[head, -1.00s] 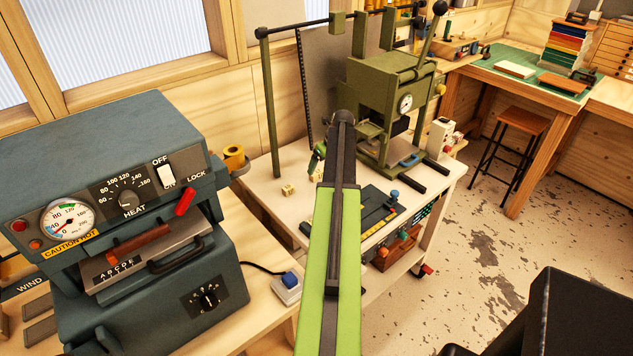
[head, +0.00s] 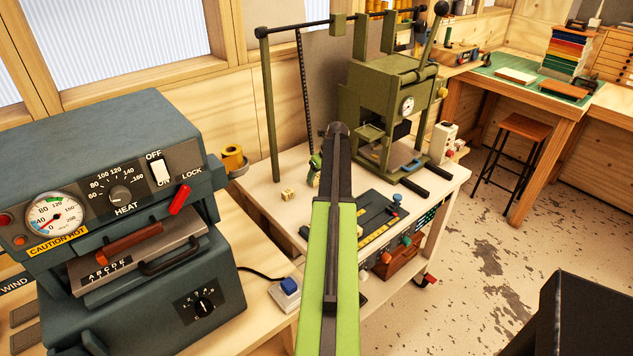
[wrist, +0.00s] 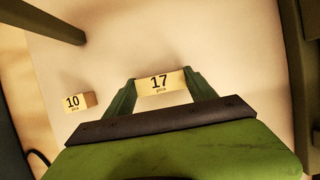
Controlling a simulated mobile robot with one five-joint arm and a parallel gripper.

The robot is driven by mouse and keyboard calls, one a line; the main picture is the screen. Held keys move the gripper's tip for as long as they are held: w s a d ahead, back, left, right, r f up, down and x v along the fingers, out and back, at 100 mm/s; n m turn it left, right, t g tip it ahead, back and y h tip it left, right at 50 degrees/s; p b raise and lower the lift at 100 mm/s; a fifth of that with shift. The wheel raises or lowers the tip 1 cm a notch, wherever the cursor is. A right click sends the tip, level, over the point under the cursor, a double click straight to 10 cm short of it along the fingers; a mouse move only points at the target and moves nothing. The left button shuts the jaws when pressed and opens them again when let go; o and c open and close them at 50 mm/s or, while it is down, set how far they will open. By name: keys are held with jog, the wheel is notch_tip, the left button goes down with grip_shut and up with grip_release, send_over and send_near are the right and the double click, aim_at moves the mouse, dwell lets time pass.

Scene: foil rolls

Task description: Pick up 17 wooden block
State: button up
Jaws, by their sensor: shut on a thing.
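The wooden block marked 17 (wrist: 160,82) is a small pale block with black print, "17" above smaller lettering. In the wrist view it sits between the two green fingers of my gripper (wrist: 160,88), which are shut on its sides. In the head view my gripper (head: 316,165) is mostly behind my dark and green arm, and the 17 block cannot be made out clearly. It is over the white bench top; I cannot tell whether the block touches the surface.
A similar block marked 10 (wrist: 77,101) lies left of my gripper, also in the head view (head: 288,194). An olive press (head: 385,95) stands behind right on the white bench (head: 262,190). A blue-grey heating machine (head: 90,150) fills the left. A green post rises behind the blocks.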

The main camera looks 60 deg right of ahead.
jog(key=shift+c, duration=0.5)
notch_tip(320, 180, up, 10)
jog(key=p, duration=1)
jog(key=shift+r, duration=0.25)
